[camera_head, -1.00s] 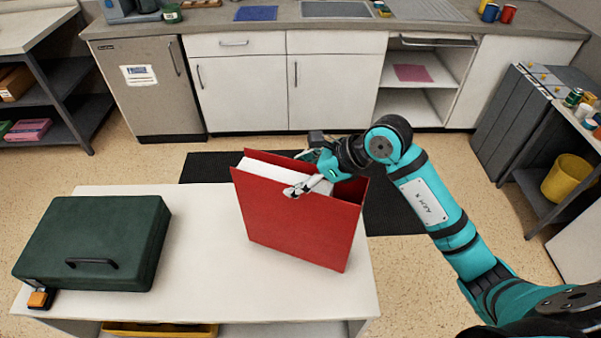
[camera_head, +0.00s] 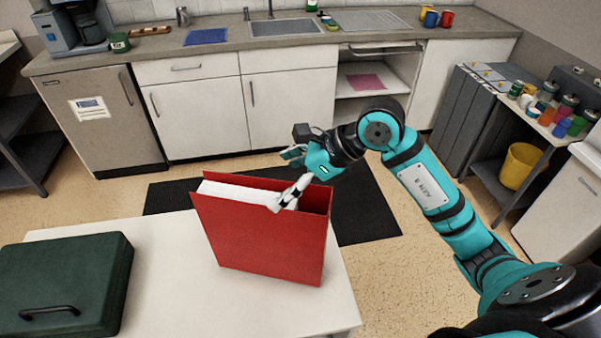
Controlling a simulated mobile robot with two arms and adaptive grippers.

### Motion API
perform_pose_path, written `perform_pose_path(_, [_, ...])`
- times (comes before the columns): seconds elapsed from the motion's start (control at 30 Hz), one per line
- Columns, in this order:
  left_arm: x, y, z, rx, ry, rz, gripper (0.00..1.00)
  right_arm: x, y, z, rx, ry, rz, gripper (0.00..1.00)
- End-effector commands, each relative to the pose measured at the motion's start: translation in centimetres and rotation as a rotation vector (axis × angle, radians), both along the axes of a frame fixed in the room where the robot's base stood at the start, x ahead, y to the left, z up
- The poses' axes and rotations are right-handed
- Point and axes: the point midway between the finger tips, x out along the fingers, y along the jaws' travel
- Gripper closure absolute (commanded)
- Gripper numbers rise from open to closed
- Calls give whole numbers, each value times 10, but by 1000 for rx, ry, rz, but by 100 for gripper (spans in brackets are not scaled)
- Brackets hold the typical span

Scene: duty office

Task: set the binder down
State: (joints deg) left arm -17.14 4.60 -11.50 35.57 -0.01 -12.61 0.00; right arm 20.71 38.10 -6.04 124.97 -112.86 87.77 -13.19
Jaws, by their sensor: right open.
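A red binder (camera_head: 265,243) with white paper inside stands upright on the white table (camera_head: 168,262), near its right end. My right gripper (camera_head: 287,176) is open at the binder's top edge. One finger reaches down in front of the binder's top, and the other shows behind it. I cannot tell whether either finger touches the binder. My left gripper is not in view.
A dark green case (camera_head: 62,285) with a black handle lies on the table to the left of the binder. A black mat (camera_head: 360,212) lies on the floor behind the table. A counter with cabinets (camera_head: 205,118) runs along the back. A yellow bucket (camera_head: 520,166) sits on a shelf at the right.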

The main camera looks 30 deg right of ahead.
Motion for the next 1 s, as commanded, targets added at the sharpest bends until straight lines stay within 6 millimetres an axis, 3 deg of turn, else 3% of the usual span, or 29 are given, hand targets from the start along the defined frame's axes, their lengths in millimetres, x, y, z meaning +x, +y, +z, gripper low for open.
perform_pose_path(0.13, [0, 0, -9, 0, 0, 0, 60, -12, -17, 19, -4, -4, -3, 0])
perform_pose_path(0.33, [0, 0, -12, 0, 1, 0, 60, -21, -28, 34, -1, 0, -1, 0])
perform_pose_path(1.0, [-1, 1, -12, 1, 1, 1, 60, -22, -29, 37, 0, 1, -1, 0])
